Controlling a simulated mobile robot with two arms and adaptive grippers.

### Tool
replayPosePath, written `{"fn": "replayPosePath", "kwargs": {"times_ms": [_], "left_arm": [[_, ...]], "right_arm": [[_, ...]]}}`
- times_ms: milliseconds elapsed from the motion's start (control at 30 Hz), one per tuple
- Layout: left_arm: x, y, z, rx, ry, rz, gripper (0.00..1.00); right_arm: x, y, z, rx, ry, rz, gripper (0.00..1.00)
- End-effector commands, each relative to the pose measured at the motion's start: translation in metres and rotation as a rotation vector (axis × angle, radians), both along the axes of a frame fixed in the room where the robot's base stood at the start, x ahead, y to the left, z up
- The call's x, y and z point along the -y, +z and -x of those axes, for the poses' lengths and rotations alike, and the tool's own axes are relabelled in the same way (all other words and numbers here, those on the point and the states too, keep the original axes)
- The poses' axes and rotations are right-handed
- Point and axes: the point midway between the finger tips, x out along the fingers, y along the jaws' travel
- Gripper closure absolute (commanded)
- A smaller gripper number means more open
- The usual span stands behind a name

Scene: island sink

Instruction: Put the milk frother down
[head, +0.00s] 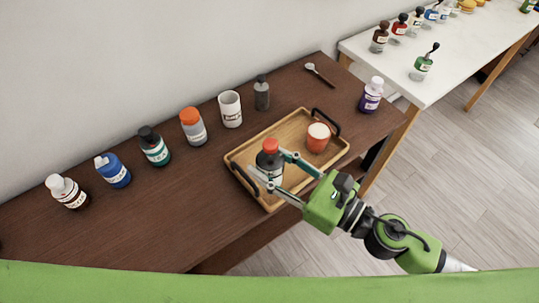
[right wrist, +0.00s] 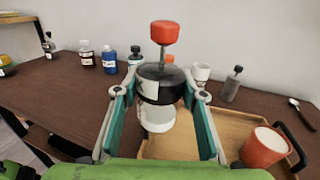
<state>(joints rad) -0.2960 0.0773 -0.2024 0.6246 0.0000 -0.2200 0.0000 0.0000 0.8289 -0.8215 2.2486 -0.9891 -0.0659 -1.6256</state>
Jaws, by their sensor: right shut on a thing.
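The milk frother (head: 269,161) has a red knob on a thin rod, a black lid and a pale lower body. My right gripper (head: 267,163) is shut on it, with one finger on each side near the lid. In the right wrist view, the frother (right wrist: 160,85) stands upright between the fingers. It is over the left part of the wooden tray (head: 290,127); I cannot tell whether its base touches the tray. My left gripper is not in view.
A red-orange cup (head: 318,139) stands on the tray's right part. Several bottles, a white mug (head: 230,108) and a spoon (head: 320,74) line the back of the brown table (head: 120,225). A purple bottle (head: 371,95) stands right of the tray. The table's front left is clear.

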Motion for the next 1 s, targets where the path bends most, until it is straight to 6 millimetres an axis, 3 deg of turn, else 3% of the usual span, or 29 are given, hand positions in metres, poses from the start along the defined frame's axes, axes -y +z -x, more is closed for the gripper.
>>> {"fn": "replayPosePath", "kwargs": {"times_ms": [133, 200, 400, 567, 800, 1000], "left_arm": [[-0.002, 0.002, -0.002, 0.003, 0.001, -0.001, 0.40], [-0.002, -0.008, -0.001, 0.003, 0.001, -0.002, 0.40], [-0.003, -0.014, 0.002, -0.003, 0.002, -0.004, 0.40], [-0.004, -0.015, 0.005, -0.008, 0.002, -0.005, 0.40], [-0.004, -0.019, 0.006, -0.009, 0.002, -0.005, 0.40], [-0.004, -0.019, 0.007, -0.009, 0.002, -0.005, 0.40]], "right_arm": [[-0.007, -0.015, -0.039, 0.003, -0.004, -0.003, 0.86], [-0.009, -0.036, -0.049, -0.002, -0.004, -0.004, 0.86], [-0.013, -0.062, -0.071, 0.000, -0.002, -0.002, 0.86], [-0.014, -0.070, -0.079, 0.001, -0.002, -0.002, 0.86], [-0.015, -0.101, -0.082, -0.001, -0.003, -0.003, 0.86], [-0.015, -0.104, -0.082, 0.002, -0.002, 0.000, 0.86]]}}
